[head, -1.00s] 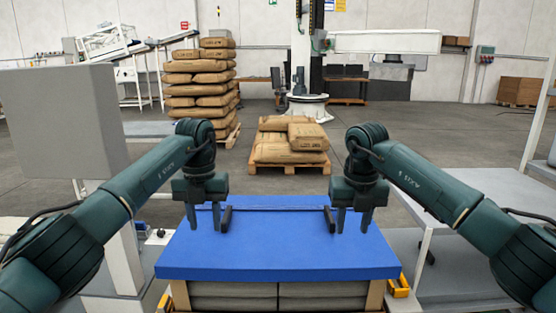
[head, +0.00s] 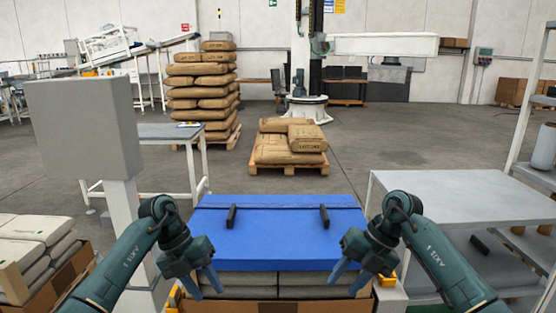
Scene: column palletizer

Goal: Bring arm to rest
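My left gripper (head: 203,283) hangs at the left front corner of the blue lid (head: 275,250), its two fingers apart and nothing between them. My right gripper (head: 350,277) hangs at the lid's right front corner, also with its fingers apart and empty. The blue lid lies flat on a stack of grey sacks (head: 262,286). Two black handles stand up from the lid, the left handle (head: 231,216) and the right handle (head: 324,216). Both grippers are apart from the handles.
A grey panel on a post (head: 85,130) stands at the left. A grey table (head: 460,200) is close on the right. A box of pale sacks (head: 35,240) is at the lower left. Pallets with brown sacks (head: 288,150) stand beyond, with open floor around them.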

